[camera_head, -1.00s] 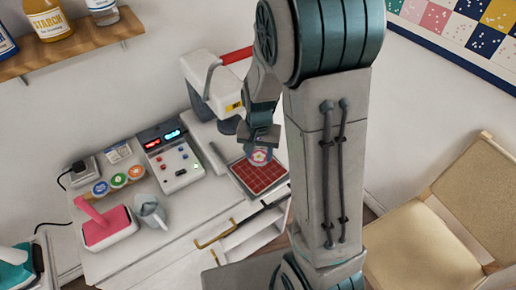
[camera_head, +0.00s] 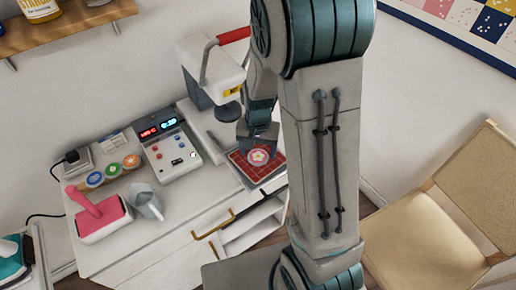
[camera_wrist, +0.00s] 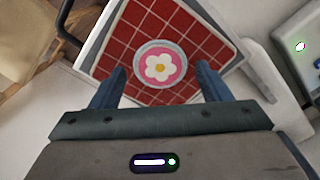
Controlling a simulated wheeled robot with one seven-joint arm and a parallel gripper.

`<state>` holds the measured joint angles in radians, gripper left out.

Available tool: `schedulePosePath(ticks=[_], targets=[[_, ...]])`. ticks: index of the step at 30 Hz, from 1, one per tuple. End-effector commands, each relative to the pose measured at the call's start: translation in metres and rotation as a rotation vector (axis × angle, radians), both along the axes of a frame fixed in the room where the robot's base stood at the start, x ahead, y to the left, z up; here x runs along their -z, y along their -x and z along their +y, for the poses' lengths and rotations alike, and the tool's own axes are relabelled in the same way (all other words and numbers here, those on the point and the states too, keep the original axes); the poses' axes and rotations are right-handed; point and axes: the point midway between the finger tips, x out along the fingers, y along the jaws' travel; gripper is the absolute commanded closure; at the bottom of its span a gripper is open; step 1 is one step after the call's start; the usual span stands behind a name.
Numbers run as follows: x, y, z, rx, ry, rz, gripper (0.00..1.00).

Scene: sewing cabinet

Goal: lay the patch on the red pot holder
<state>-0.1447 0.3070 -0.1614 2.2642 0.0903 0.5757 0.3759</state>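The patch (camera_head: 259,155) is a small round pink disc with a white flower and a pale rim. In the wrist view the patch (camera_wrist: 160,65) lies flat over the red pot holder (camera_wrist: 116,42), which has a grid pattern and a grey border. The pot holder (camera_head: 246,170) also shows in the head view, partly hidden by my arm. My gripper (camera_wrist: 162,76) is open, with its fingers on either side of the patch and a gap on both sides. In the head view my gripper (camera_head: 258,138) is just above the patch.
A white heat press (camera_head: 213,78) with a red handle stands behind my gripper. A beige chair (camera_head: 420,245) is at right.

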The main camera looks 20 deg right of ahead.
Motion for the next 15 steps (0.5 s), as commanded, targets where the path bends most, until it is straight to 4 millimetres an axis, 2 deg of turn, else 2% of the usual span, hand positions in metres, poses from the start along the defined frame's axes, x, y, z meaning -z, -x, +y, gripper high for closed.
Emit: schedulePosePath(ticks=[8,11,15], targets=[[-0.008,-0.001,0.000,0.000,0.000,-0.004,0.30],[-0.021,-0.001,0.000,0.000,0.000,-0.006,0.30],[-0.049,-0.001,0.000,0.000,-0.001,-0.007,0.30]])
